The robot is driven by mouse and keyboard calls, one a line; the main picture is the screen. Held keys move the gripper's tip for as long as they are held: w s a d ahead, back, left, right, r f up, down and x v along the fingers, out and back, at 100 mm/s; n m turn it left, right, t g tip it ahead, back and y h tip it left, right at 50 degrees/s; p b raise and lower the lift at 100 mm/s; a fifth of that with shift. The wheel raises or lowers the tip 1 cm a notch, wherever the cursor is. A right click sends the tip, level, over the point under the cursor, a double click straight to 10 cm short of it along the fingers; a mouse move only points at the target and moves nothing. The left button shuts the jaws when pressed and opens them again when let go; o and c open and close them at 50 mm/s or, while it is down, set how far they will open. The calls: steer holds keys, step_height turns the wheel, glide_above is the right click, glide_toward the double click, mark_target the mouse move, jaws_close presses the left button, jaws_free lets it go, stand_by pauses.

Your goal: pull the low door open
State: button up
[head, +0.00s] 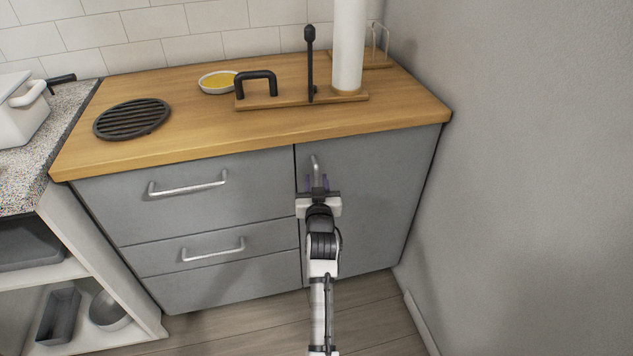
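The low door (362,205) is a grey cabinet door under the right part of the wooden counter, and it looks closed, flush with the drawers beside it. Its metal handle (315,164) stands vertical near the door's upper left edge. My gripper (318,182) is in front of the door at the handle. Its two purplish fingers show apart, one on each side of the handle's lower part. The handle's lower end is hidden by the gripper, and I see no clear contact between fingers and handle.
Grey drawers (210,199) with bar handles are left of the door. A grey wall (520,180) stands close on the right. On the counter (220,132) are a black grate (132,118), a bowl (217,82) and a paper roll (349,45). The floor (365,312) before the door is clear.

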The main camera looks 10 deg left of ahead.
steer(key=shift+w, duration=0.1)
jaws_close()
steer(key=shift+d, duration=0.1)
stand_by(0.4)
